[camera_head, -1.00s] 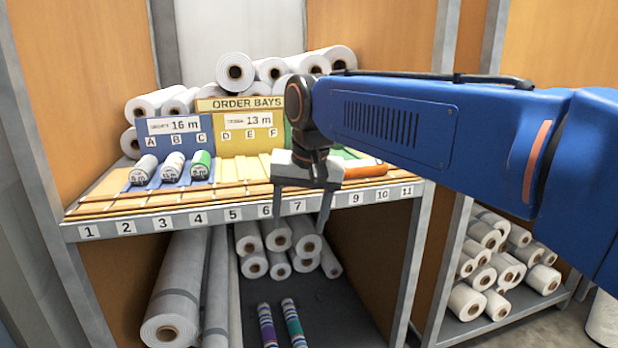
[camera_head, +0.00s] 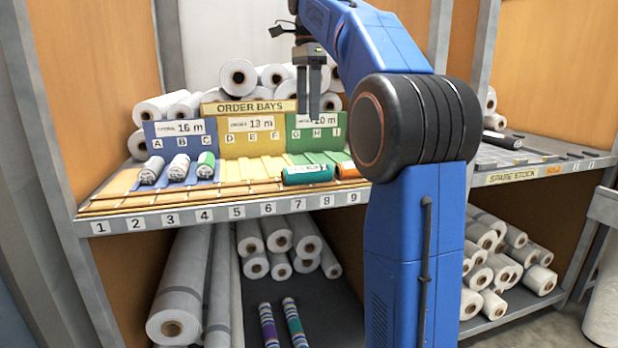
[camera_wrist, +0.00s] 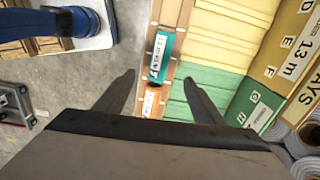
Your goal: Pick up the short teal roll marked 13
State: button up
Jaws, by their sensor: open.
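A short teal roll (camera_head: 307,174) with a white label lies along the shelf's front, above the numbers 7 and 8. I cannot read its marking clearly. In the wrist view the teal roll (camera_wrist: 160,55) lies ahead, between the directions of the two fingers. My gripper (camera_head: 309,112) hangs fingers down, above the shelf in front of the green bay board. It is open and empty, apart from the roll. In the wrist view the fingers of my gripper (camera_wrist: 159,80) are spread wide.
An orange roll (camera_head: 347,170) lies end to end with the teal one, just to its right. Three short rolls (camera_head: 178,167) lie in the blue bay (camera_head: 193,128). The yellow bay (camera_head: 250,170) looks empty. White rolls (camera_head: 238,77) are stacked behind the boards.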

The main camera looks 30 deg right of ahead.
send_over(307, 166)
jog(key=shift+m, duration=0.4)
jog(key=f, duration=1.1)
jog(key=shift+d+f, duration=0.3)
jog(key=shift+d, duration=0.1)
jog(key=shift+w+a+f, duration=0.1)
jog(key=shift+a+f, duration=0.05)
jog(key=shift+f, duration=1.15)
jog(key=shift+a+f, duration=0.15)
jog(key=shift+f, duration=1.15)
jog(key=c, duration=1.2)
